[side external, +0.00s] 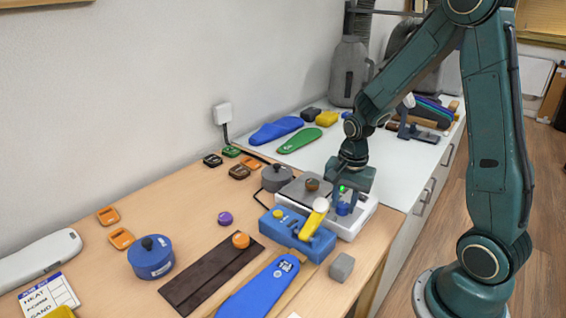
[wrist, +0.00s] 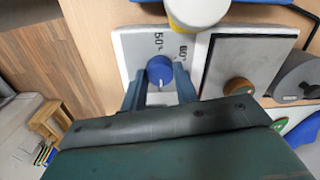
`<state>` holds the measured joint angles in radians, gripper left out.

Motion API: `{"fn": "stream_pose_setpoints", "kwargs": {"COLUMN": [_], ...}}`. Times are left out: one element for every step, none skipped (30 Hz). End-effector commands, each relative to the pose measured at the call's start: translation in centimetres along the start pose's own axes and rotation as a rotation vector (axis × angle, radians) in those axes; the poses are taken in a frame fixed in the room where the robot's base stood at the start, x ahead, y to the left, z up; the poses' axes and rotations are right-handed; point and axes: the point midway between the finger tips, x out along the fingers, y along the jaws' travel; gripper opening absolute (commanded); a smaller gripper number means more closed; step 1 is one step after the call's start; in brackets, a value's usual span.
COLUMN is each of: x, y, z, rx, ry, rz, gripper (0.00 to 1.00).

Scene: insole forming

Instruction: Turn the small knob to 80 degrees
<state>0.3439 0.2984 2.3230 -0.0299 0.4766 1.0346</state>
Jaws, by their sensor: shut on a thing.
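The small blue knob (wrist: 160,70) sits on the white housing of a heating device (wrist: 130,48). A short white mark shows on the knob, on the side toward my gripper. My gripper (wrist: 161,78) is shut on the knob, with one finger on each side. In the side view my gripper (side external: 346,197) points down at the knob (side external: 343,209) at the device's front right. The exact knob angle is not readable.
A grey plate (wrist: 240,62) with an orange-brown knob lies beside the dial. A blue box (side external: 290,228) with a yellow, white-topped part (side external: 312,222) stands close in front. A grey block (side external: 342,267) and a blue insole (side external: 262,288) lie nearer the table edge.

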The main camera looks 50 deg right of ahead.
Motion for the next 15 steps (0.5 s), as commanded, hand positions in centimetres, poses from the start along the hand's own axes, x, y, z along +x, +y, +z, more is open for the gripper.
{"fn": "stream_pose_setpoints", "kwargs": {"x": [-0.02,-0.02,-0.02,-0.03,-0.02,-0.03,-0.03,-0.03,-0.03,-0.03,-0.03,-0.03,-0.03,-0.03,-0.03], "y": [-0.01,-0.01,-0.01,-0.01,-0.01,-0.01,-0.01,-0.01,-0.02,-0.01,-0.01,-0.01,-0.02,-0.02,-0.02], "z": [-0.01,-0.01,-0.02,-0.02,-0.02,-0.03,-0.03,-0.03,-0.04,-0.04,-0.05,-0.05,-0.06,-0.06,-0.07], "rx": [-0.008,-0.014,-0.023,-0.032,-0.043,-0.058,-0.071,-0.086,-0.108,-0.124,-0.144,-0.171,-0.193,-0.216,-0.248], "ry": [-0.001,-0.001,-0.001,-0.002,-0.002,-0.003,-0.004,-0.005,-0.006,-0.007,-0.008,-0.009,-0.010,-0.011,-0.013], "rz": [-0.001,-0.001,-0.001,-0.001,-0.001,0.000,-0.001,-0.001,0.000,0.000,0.000,0.000,0.000,0.000,0.000], "gripper": [0.07,0.07,0.07,0.07,0.07,0.07,0.07,0.07,0.07,0.07,0.07,0.07,0.07,0.07,0.07]}}
